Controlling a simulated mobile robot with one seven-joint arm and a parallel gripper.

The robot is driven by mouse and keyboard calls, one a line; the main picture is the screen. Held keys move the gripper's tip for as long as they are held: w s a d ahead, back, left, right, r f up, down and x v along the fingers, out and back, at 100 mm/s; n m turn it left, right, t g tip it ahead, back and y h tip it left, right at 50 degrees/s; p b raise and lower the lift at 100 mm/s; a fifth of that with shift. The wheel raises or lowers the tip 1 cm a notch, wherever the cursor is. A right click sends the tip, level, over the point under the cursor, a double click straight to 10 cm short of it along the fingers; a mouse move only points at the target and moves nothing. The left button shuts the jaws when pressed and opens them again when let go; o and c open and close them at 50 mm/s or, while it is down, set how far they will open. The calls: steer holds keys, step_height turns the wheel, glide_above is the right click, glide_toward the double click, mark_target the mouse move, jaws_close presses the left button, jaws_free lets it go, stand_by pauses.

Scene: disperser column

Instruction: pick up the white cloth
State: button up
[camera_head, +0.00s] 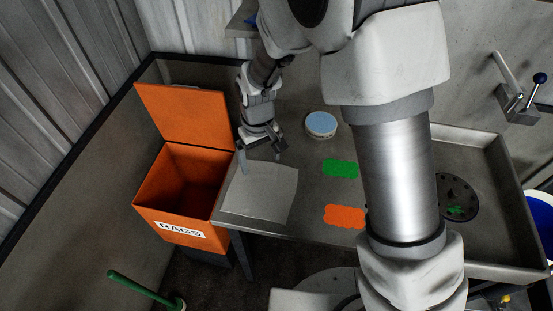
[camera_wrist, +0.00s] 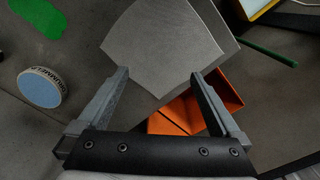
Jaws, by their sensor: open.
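The white cloth (camera_head: 262,192) looks pale grey and lies flat on the metal table at its left front corner. One edge reaches the table's edge near the orange bin. My gripper (camera_head: 262,152) is above the table at the cloth's far edge, with its two fingers apart and nothing between them. In the wrist view the cloth (camera_wrist: 168,42) lies ahead of the open fingers of my gripper (camera_wrist: 158,78). I cannot tell how high the fingers are above the table.
An open orange bin marked RAGS (camera_head: 178,228) stands left of the table (camera_head: 310,222). A round blue-topped tin (camera_head: 320,124), a green patch (camera_head: 340,169) and an orange patch (camera_head: 345,216) lie right of the cloth. A sink drain (camera_head: 457,197) is farther right.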

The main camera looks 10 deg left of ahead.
mark_target(263, 188)
step_height(263, 188, down, 11)
steer(key=b, duration=0.7)
steer(key=shift+w+a+f, duration=0.1)
steer(key=shift+f, duration=0.1)
jaws_close()
stand_by(1.0)
step_height(263, 188, up, 12)
steer(key=p, duration=0.7)
steer(key=shift+p, duration=0.4)
